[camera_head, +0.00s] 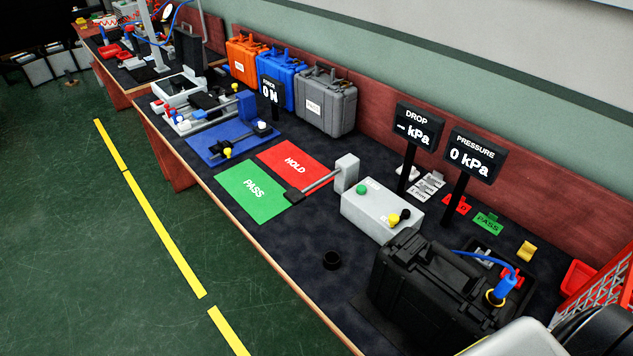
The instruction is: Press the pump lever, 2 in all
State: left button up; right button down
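The pump lever (318,184) is a grey bar with a black grip at its left end, over the red mat. Its right end meets a light grey upright block beside the grey pump box (378,215). The box carries a green button (361,189) and a yellow-and-black knob (399,217). The pressure display (471,158) reads 0 kPa, and the drop display (415,128) shows dashes before kPa. A black case (415,284) stands in front, with a blue hose (484,256) running to a blue fitting at its right. Neither gripper is in view.
A green PASS mat (243,203) and a red HOLD mat (302,158) lie left of the box. Orange, blue and grey cases (325,103) line the back. Part of my arm shows at bottom right.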

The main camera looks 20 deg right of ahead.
aim_at(294, 196)
jog(key=i+j, duration=1.15)
jog(key=j+z, duration=0.1)
jog(key=z, duration=0.8)
